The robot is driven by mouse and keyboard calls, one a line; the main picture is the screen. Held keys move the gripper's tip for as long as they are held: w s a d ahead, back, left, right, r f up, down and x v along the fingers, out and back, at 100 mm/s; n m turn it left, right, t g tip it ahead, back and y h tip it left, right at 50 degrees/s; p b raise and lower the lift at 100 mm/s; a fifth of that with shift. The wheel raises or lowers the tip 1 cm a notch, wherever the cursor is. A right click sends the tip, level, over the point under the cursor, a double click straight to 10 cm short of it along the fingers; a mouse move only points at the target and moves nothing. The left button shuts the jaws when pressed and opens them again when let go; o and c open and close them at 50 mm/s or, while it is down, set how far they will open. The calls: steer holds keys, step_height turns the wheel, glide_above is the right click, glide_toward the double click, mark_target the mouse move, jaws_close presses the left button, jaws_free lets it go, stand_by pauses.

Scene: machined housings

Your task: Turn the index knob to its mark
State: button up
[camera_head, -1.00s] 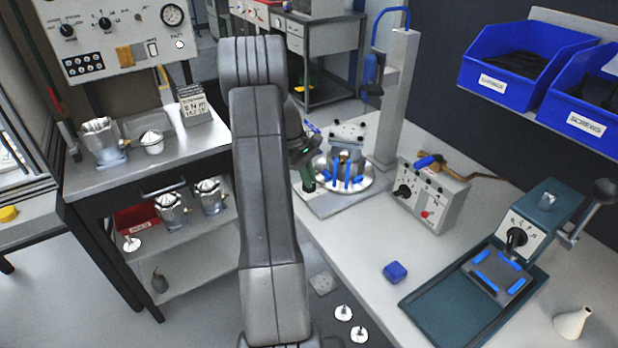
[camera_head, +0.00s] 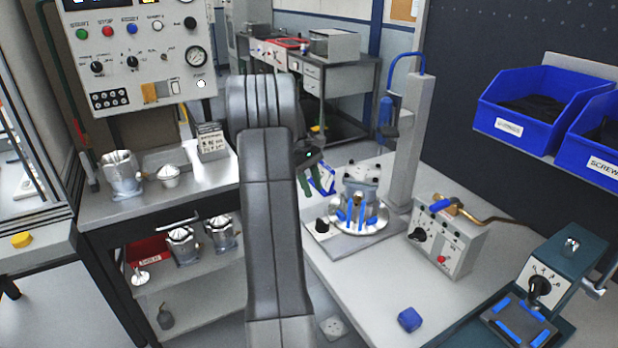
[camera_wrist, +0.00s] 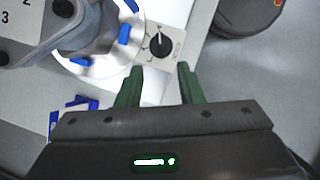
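A small black knob (camera_wrist: 160,47) sits on a pale plate with dial marks in the wrist view, beside a round silver turntable (camera_wrist: 100,64) with blue pads. I take it as the index knob. It also shows in the head view (camera_head: 322,225) at the left corner of the fixture's base plate. Its exact pointer setting against the marks is too small to tell. My gripper (camera_wrist: 160,67) has two green fingers, spread apart and empty. The knob appears beyond the fingertips, between their lines, and untouched. In the head view my gripper (camera_head: 312,172) is partly hidden behind my arm.
A metal housing (camera_head: 360,187) stands on the turntable, close to my gripper. A column (camera_head: 407,130) rises behind it. A control box (camera_head: 447,238) with its own black knob stands right. A blue block (camera_head: 409,319) lies in front. The bench between is clear.

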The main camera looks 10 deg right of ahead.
mark_target(324, 221)
steer(key=shift+v, duration=1.55)
steer(key=shift+f, duration=0.1)
steer(key=p+x, duration=0.1)
steer(key=x, duration=1.2)
steer(key=shift+s+d+f, duration=0.1)
steer(key=shift+f, duration=0.25)
steer(key=shift+r, duration=0.15)
